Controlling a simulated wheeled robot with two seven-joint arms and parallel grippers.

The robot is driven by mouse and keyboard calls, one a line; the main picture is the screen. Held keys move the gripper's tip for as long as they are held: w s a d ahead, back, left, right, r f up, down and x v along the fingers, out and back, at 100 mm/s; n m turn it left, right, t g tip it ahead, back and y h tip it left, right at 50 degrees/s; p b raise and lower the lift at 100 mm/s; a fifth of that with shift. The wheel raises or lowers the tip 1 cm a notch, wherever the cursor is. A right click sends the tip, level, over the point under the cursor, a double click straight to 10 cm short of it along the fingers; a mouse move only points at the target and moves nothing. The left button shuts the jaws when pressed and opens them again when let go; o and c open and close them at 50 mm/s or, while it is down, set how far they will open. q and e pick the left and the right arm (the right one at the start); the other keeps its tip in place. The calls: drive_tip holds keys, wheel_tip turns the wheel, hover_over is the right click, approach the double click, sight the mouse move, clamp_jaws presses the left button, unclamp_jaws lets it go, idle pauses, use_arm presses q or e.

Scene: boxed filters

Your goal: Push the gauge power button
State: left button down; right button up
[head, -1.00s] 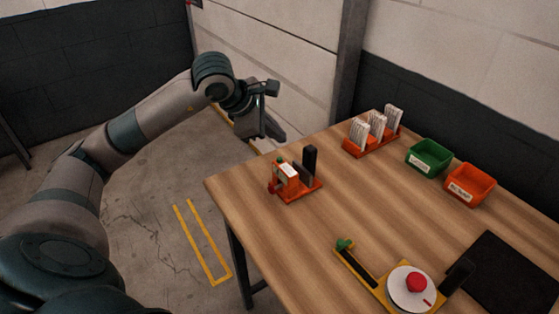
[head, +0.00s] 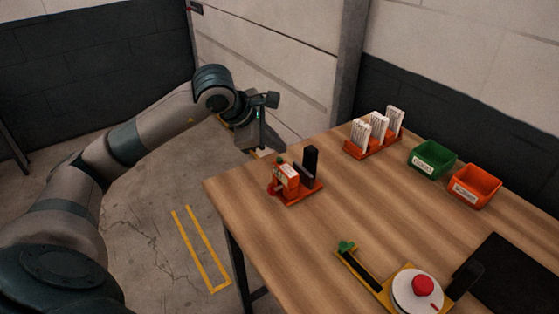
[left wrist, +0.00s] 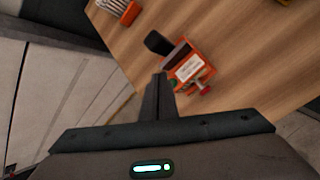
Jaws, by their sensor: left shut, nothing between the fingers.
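A small orange device (head: 287,176) with a white label stands on an orange base at the table's near left corner. A black upright block (head: 309,160) stands beside it. Small green and red parts show on the device, but I cannot tell which is a power button. The device also shows in the left wrist view (left wrist: 188,69), just beyond my fingers. My left gripper (head: 277,147) is shut and empty, above and behind the device, near the table's left edge, and apart from it. Its fingers also show in the left wrist view (left wrist: 160,82). My right gripper is not in view.
A yellow fixture (head: 359,271) with a white disc (head: 417,292) and red knob lies at the front right, beside a black mat (head: 505,270). An orange rack (head: 372,147) of white filters, a green bin (head: 431,160) and an orange bin (head: 474,187) stand farther back. The table's middle is clear.

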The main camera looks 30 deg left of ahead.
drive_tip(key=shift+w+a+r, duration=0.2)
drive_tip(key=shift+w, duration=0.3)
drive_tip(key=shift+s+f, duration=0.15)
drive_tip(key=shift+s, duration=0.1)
use_arm(q)
drive_tip(key=shift+f, duration=0.1)
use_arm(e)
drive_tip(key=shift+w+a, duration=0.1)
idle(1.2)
use_arm(q)
drive_tip(key=shift+f+b, duration=0.4)
drive_tip(key=shift+b, duration=0.3)
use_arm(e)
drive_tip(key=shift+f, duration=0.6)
